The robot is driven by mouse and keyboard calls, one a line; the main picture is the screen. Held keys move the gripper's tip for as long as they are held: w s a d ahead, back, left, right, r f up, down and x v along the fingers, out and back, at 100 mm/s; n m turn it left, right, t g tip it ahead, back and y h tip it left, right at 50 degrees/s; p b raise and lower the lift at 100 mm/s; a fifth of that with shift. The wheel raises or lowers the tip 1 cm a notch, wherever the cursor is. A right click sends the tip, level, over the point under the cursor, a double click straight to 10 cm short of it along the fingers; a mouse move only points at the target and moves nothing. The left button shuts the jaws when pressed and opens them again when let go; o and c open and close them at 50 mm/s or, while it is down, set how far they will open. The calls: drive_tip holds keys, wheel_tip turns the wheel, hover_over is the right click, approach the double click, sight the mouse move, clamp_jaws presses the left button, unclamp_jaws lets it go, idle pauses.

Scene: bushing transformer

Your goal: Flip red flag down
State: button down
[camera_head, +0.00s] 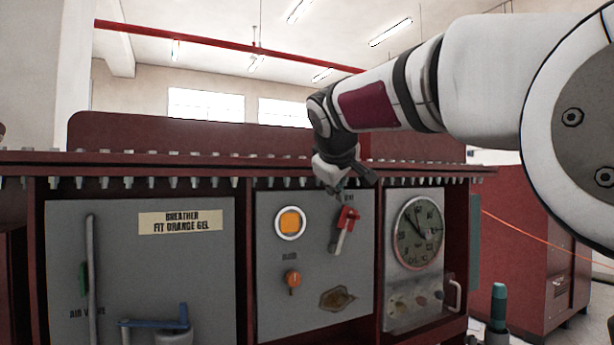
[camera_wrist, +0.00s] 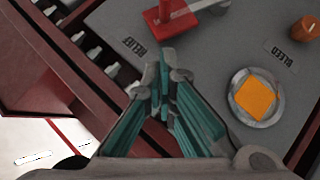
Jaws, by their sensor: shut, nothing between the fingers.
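The red flag (camera_head: 347,216) is a red block with a pale grey lever hanging below it, on the middle grey panel (camera_head: 275,225). In the wrist view the red flag (camera_wrist: 168,20) is at the top edge and partly cut off. My gripper (camera_head: 340,188) is just above the flag in the head view. In the wrist view my gripper (camera_wrist: 167,60) has its fingertips together and empty, pointing toward the flag near the RELIEF label (camera_wrist: 141,52). A small gap shows between fingertips and flag there. Whether they touch in depth is unclear.
An orange round window (camera_head: 290,222) and orange BLEED knob (camera_head: 292,279) are left of the flag. A dial gauge (camera_head: 419,232) is to the right.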

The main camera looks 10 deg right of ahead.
sight(351, 211)
drive_tip(key=shift+w+d+f, duration=0.15)
drive_tip(key=shift+d+f, duration=0.5)
drive_tip(key=shift+f, duration=0.05)
drive_tip(key=shift+w+d+f, duration=0.15)
drive_tip(key=shift+d+f, duration=0.45)
drive_tip(key=shift+f, duration=0.1)
drive_tip(key=shift+d+p, duration=0.15)
drive_tip(key=shift+p, duration=0.25)
drive_tip(key=shift+d+p, duration=0.15)
drive_tip(key=shift+p, duration=0.15)
drive_tip(key=shift+w+d+m+y+p, duration=0.15)
drive_tip(key=shift+d+m+y+p, duration=0.2)
drive_tip(key=shift+p, duration=0.25)
drive_tip(key=w+d+f+m+g+y+p, duration=0.3)
drive_tip(key=d+f+m+y, duration=0.2)
drive_tip(key=d+f+y, duration=0.3)
drive_tip(key=shift+d+f+g+y, duration=0.15)
drive_tip(key=shift+d+g+y, duration=0.25)
drive_tip(key=shift+y, duration=0.45)
drive_tip(key=shift+m, duration=0.25)
